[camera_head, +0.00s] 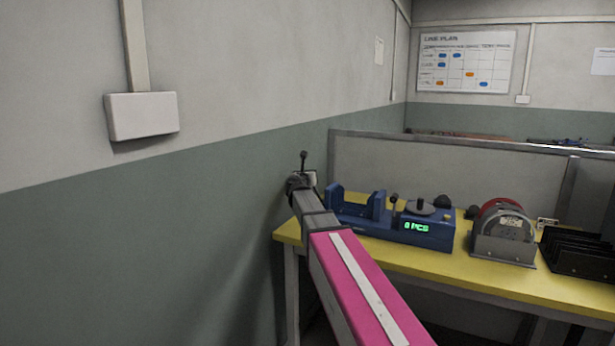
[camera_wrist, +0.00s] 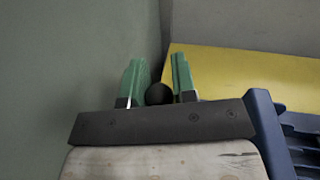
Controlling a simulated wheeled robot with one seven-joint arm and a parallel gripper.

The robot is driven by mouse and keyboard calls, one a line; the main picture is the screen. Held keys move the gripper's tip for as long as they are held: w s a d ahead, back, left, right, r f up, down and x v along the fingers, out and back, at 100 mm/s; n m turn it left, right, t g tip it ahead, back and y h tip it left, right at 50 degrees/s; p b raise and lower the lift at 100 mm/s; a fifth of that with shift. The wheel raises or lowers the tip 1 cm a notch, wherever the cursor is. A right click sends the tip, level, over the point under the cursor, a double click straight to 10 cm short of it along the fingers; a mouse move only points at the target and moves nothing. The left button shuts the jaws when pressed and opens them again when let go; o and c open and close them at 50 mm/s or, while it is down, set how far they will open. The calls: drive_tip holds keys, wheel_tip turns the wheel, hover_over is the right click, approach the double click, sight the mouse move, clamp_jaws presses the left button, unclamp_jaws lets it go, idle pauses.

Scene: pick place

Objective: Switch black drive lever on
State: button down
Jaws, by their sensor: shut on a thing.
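In the wrist view, my gripper (camera_wrist: 157,84) has two green fingers, one on each side of a round black knob (camera_wrist: 159,94), and is shut on it. What the knob is mounted on is hidden. In the head view, my arm reaches to the table's left end by the wall and hides the fingers. A thin black lever with a round knob (camera_head: 303,154) stands up just behind the arm's end, near a small pale box (camera_head: 311,177). I cannot tell whether it is the knob held. A second black-knobbed lever (camera_head: 393,198) stands on the blue machine (camera_head: 419,232), whose green display reads "0 PCS".
The yellow table (camera_head: 480,278) also holds a red reel in a grey stand (camera_head: 503,246) and a black rack (camera_head: 577,262) at the right. The green and grey wall (camera_head: 180,240) runs close along the left. A grey partition (camera_head: 440,170) stands behind the table.

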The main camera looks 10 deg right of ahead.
drive_tip(key=shift+s+d+r+m+t, duration=0.1)
drive_tip(key=shift+s+d+r+m, duration=0.15)
drive_tip(key=shift+s+d+m, duration=0.25)
drive_tip(key=shift+s+d+r+m+t, duration=0.1)
drive_tip(key=shift+s+d+r+m, duration=0.15)
drive_tip(key=shift+d+m, duration=0.35)
drive_tip(key=shift+s+d+r+m+t, duration=0.1)
drive_tip(key=shift+s+d+r+m, duration=0.2)
drive_tip(key=shift+m, duration=0.4)
drive_tip(key=c, duration=0.9)
unclamp_jaws()
drive_tip(key=shift+s, duration=0.1)
drive_tip(key=v, duration=1)
drive_tip(key=shift+s+a+f, duration=0.15)
drive_tip(key=shift+s+a, duration=0.05)
drive_tip(key=shift+a, duration=0.05)
